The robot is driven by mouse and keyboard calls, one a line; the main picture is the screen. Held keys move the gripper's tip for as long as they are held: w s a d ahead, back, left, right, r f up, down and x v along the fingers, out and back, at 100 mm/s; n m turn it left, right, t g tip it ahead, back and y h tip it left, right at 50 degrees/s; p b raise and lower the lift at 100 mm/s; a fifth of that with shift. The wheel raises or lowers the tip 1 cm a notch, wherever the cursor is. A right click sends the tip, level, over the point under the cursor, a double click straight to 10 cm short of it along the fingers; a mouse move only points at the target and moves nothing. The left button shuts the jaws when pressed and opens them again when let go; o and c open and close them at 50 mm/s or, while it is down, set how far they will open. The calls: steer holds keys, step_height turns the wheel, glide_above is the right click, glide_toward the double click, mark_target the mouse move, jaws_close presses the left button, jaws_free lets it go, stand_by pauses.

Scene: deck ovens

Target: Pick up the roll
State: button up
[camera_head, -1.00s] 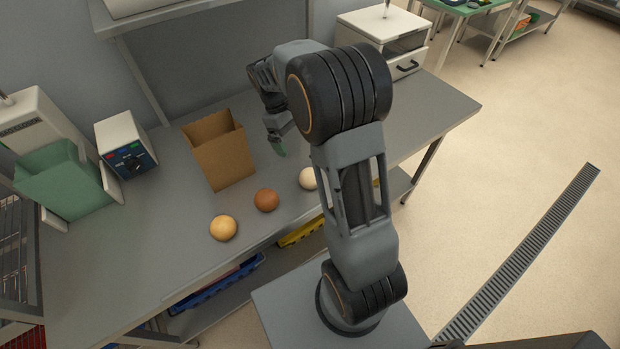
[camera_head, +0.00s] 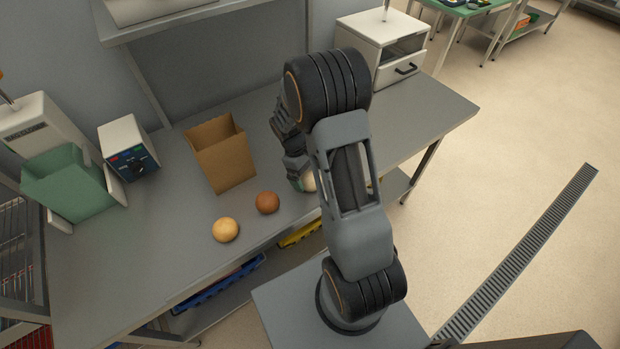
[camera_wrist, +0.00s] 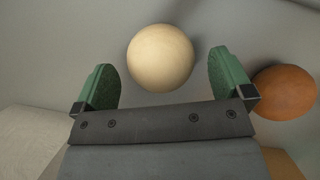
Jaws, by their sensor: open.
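Three round rolls stand in a row near the front edge of the grey table. A golden roll (camera_head: 225,230) is at the left and a brown roll (camera_head: 267,202) is in the middle. A pale roll (camera_head: 308,181) is at the right, partly hidden by my arm in the head view. In the wrist view my gripper (camera_wrist: 163,82) is open, with green pads. The pale roll (camera_wrist: 161,57) shows between and just beyond its fingertips, with a gap on each side. The brown roll (camera_wrist: 284,92) is just outside the right finger.
An open cardboard box (camera_head: 224,158) stands behind the rolls. A green bin (camera_head: 68,185) and a white box with a blue panel (camera_head: 128,147) are to the left. A white drawer cabinet (camera_head: 385,48) is at the back right. The table's front left is clear.

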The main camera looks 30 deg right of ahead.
steer(key=shift+s+d+f, duration=0.1)
steer(key=shift+s+f, duration=0.2)
steer(key=shift+f, duration=0.35)
steer(key=c, duration=1)
steer(key=shift+r, duration=0.15)
